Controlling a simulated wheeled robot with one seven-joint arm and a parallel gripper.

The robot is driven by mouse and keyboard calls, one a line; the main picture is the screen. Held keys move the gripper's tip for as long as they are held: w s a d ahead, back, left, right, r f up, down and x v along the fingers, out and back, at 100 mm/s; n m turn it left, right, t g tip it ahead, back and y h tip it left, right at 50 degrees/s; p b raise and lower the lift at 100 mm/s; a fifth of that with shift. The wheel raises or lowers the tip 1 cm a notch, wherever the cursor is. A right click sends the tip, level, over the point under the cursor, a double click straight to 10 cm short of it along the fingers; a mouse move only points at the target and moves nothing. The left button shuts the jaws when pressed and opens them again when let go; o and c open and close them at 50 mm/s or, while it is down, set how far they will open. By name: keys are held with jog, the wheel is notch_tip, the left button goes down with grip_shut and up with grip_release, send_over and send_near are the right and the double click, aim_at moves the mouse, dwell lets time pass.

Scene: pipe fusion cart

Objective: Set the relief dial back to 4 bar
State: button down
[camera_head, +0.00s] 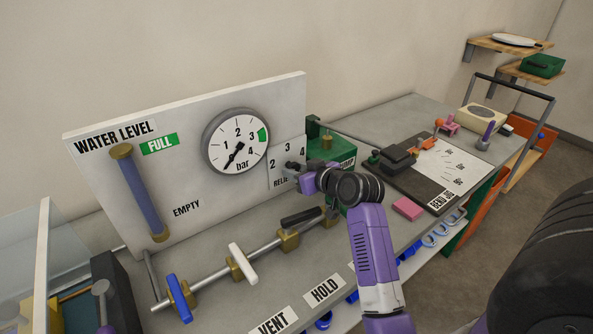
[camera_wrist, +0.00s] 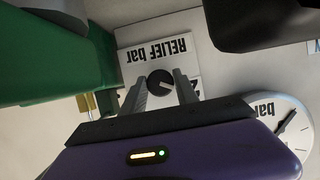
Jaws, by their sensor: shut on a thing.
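The relief dial (camera_wrist: 160,80) is a small dark round knob with a light line on it, on a white plate (camera_wrist: 135,53) marked RELIEF bar, upside down in the wrist view. My gripper (camera_wrist: 161,88) has its two grey fingers on either side of the knob, shut on it. In the head view, my gripper (camera_head: 297,168) is at the plate (camera_head: 275,157), where 2, 3 and 4 can be read. The gripper hides most of the dial there. I cannot tell which number the dial's mark points at.
A pressure gauge (camera_head: 222,135) left of the plate has its needle at the lower left, away from its green band. A green block (camera_head: 333,150) stands close right of the plate. Below runs a pipe with blue, white and black handles (camera_head: 243,262).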

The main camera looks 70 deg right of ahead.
jog(key=shift+d+m+t+y+p, duration=0.1)
jog(key=shift+m+t+y+p, duration=0.5)
jog(key=shift+m, duration=0.6)
jog(key=shift+s+m+t+y, duration=0.1)
jog(key=shift+m+t+y, duration=0.45)
jog(key=shift+m, duration=0.6)
jog(key=shift+m+t+y, duration=0.45)
jog(key=shift+m+y, duration=0.1)
jog(key=shift+m, duration=0.6)
jog(key=c, duration=0.9)
grip_release()
jog(key=shift+f, duration=0.1)
jog(key=shift+c, duration=0.2)
jog(key=b+v, duration=0.1)
jog(key=v, duration=0.6)
jog(key=shift+s, duration=0.4)
